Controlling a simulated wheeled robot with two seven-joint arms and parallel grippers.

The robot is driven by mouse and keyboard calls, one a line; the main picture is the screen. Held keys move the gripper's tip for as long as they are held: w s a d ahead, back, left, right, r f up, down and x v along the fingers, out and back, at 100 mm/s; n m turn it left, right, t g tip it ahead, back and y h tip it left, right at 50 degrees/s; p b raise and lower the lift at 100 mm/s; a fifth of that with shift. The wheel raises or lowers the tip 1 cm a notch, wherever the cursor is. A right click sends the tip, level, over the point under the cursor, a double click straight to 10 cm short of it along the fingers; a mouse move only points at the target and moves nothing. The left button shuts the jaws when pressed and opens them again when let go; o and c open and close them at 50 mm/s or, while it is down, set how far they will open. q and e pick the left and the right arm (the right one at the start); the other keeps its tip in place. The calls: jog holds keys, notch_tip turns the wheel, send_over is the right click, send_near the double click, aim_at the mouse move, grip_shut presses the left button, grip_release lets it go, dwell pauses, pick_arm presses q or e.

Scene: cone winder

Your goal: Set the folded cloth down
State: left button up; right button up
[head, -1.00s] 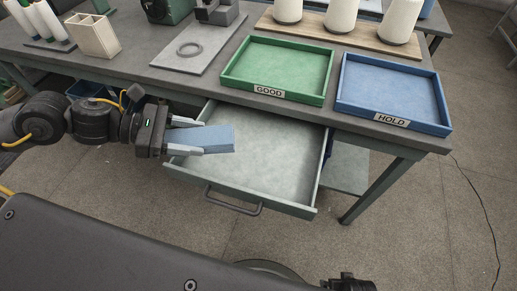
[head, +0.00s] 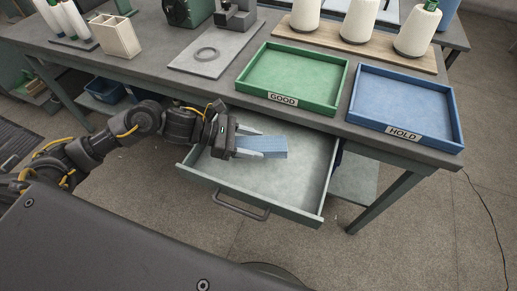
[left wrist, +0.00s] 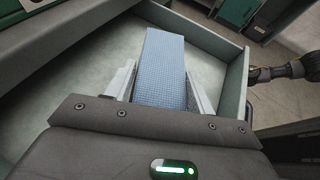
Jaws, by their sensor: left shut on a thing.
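The folded cloth (head: 266,147) is a blue checked rectangular block. My left gripper (head: 262,147) is shut on it, one finger along each side. In the head view the cloth shows over the open drawer (head: 297,205), whose light grey floor is otherwise bare. In the left wrist view the cloth (left wrist: 165,65) sticks out beyond the fingertips, with the drawer floor (left wrist: 105,58) behind it. I cannot tell whether the cloth touches the drawer floor. My right gripper does not show in the head view now.
On the bench top stand a green GOOD tray (head: 337,109) and a blue HOLD tray (head: 458,145), both empty. Several white cones (head: 356,18) stand on a wooden board behind them. A grey plate with a ring (head: 206,54) lies to the left. The drawer's right side is free.

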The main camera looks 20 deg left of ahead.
pick_arm(q)
jog(key=shift+w+d+f, duration=0.25)
jog(key=shift+f, duration=0.2)
jog(key=shift+w+d+f, duration=0.2)
jog(key=shift+w+f, duration=0.05)
jog(key=shift+f, duration=0.15)
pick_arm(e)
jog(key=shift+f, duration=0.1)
pick_arm(q)
jog(key=shift+w+d+f+p, duration=0.15)
jog(key=shift+f+p, duration=0.15)
jog(key=shift+f, duration=1.5)
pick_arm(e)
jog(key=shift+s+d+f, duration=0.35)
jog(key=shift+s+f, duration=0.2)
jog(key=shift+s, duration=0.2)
pick_arm(q)
jog(key=shift+f, duration=0.1)
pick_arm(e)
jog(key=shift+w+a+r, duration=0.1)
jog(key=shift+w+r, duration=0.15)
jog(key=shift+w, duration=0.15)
pick_arm(q)
jog(key=o, duration=0.9)
jog(key=shift+o, duration=0.4)
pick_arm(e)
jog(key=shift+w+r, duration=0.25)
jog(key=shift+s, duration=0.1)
